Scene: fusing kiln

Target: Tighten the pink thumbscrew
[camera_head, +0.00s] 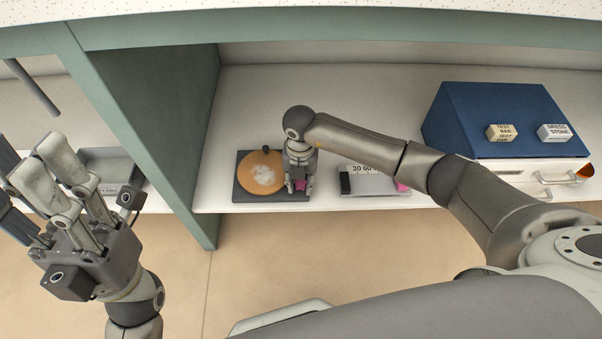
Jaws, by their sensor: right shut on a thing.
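The pink thumbscrew (301,185) shows as a small pink patch at the right edge of a dark square plate (243,195). My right gripper (300,187) points down over it and is shut on it; the fingers hide most of the screw. A round orange-tan disc (262,172) with a white patch lies on the dark plate, just left of the gripper. My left gripper (50,195) is raised at the left, away from the plate, with its fingers apart and nothing seen between them.
Right of the plate lies a pale block marked "30 60" (362,181), with a pink part (403,187) partly behind my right arm. A blue sloped box (490,115) with two labelled blocks stands farther right. A green upright panel (170,130) divides the shelf; a grey tray (117,166) lies left.

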